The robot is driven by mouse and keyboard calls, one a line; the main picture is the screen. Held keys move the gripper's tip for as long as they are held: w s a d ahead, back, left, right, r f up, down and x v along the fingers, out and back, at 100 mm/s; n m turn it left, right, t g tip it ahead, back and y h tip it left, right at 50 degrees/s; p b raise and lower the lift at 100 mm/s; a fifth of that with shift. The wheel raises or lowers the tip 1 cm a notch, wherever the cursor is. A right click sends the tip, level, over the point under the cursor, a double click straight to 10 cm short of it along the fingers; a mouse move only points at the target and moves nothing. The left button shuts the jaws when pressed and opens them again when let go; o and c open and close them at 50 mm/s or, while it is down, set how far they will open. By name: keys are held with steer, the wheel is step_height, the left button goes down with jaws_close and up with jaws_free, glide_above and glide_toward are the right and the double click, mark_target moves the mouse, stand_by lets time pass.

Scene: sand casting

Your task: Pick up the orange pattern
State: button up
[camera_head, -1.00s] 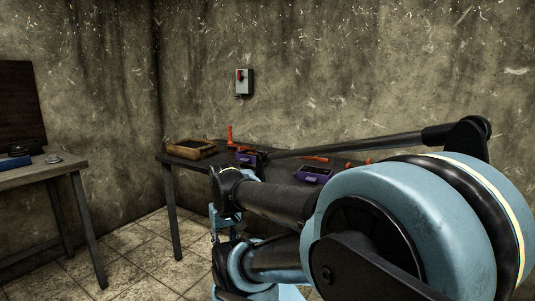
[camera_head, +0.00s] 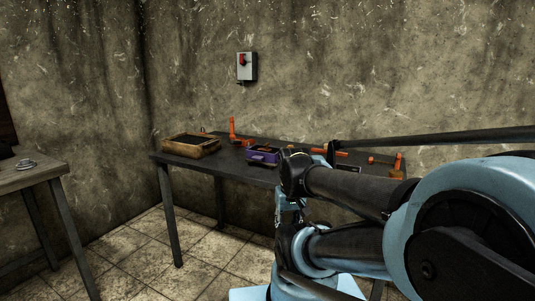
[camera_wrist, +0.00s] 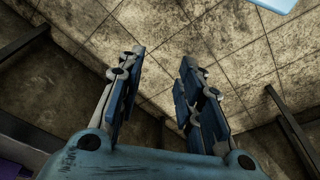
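Several orange things are on the dark table (camera_head: 230,165) in the head view. One tall orange piece (camera_head: 232,130) stands upright at the back, left of the middle. An orange piece (camera_head: 330,152) lies flat right of the middle, and another (camera_head: 384,160) is near the right end. I cannot tell which is the orange pattern. My gripper shows in the wrist view (camera_wrist: 161,60) with its two fingers apart and nothing between them, over the tiled floor. No orange thing shows in that view, and the gripper is apart from them.
A wooden frame box (camera_head: 191,146) sits at the table's left end. A purple box (camera_head: 263,155) sits near the front edge. A second bench (camera_head: 30,175) stands at the left. A wall switch (camera_head: 246,67) hangs above the table. Tiled floor (camera_head: 130,245) between them is clear.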

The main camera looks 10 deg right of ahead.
steer(key=shift+o, duration=1.2)
steer(key=w+d+r+n+y, duration=0.2)
steer(key=w+r+n, duration=0.5)
steer(key=w+r, duration=1.9)
steer(key=w+d+r+n+y, duration=0.1)
steer(key=w+d+r+n, duration=0.1)
steer(key=w, duration=0.5)
steer(key=w+d+r+n+y, duration=0.1)
steer(key=w+n, duration=0.1)
steer(key=w, duration=0.5)
glide_above(268, 145)
steer(key=d, duration=0.1)
steer(key=f, duration=0.9)
steer(key=shift+w+d+f, duration=0.15)
steer(key=shift+w+f, duration=0.1)
steer(key=shift+s+d+x, duration=0.15)
steer(key=shift+d+x, duration=0.05)
steer(key=shift+x, duration=1.3)
steer(key=shift+s+d+x, duration=0.1)
steer(key=shift+d+x, duration=0.05)
steer(key=shift+x, duration=1.35)
steer(key=shift+f, duration=0.2)
